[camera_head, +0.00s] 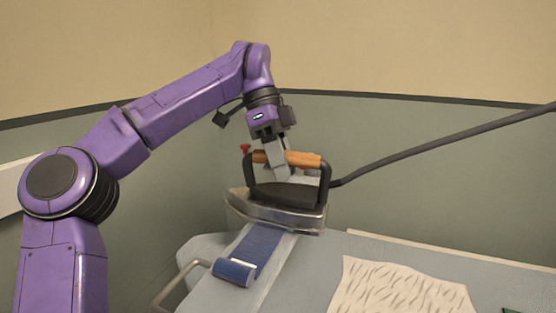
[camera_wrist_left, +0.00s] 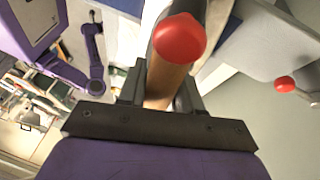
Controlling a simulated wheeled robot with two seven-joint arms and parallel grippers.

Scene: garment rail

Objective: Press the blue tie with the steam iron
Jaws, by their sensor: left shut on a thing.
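The steam iron (camera_head: 288,194) has a wooden handle, a dark body and a shiny metal base. My left gripper (camera_head: 283,172) is shut on the wooden handle from above; the left wrist view shows the handle (camera_wrist_left: 165,85) between the fingers, with a red knob at its near end. The blue tie (camera_head: 256,243) lies as a flat strip on the pale ironing board (camera_head: 208,290), and its far part is hidden by the iron. The iron is over the tie's far end; I cannot tell whether it touches. My right gripper is not in view.
A white cloth with dark marks (camera_head: 395,290) lies to the right. A dark hose (camera_head: 440,145) runs from the iron up to the right.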

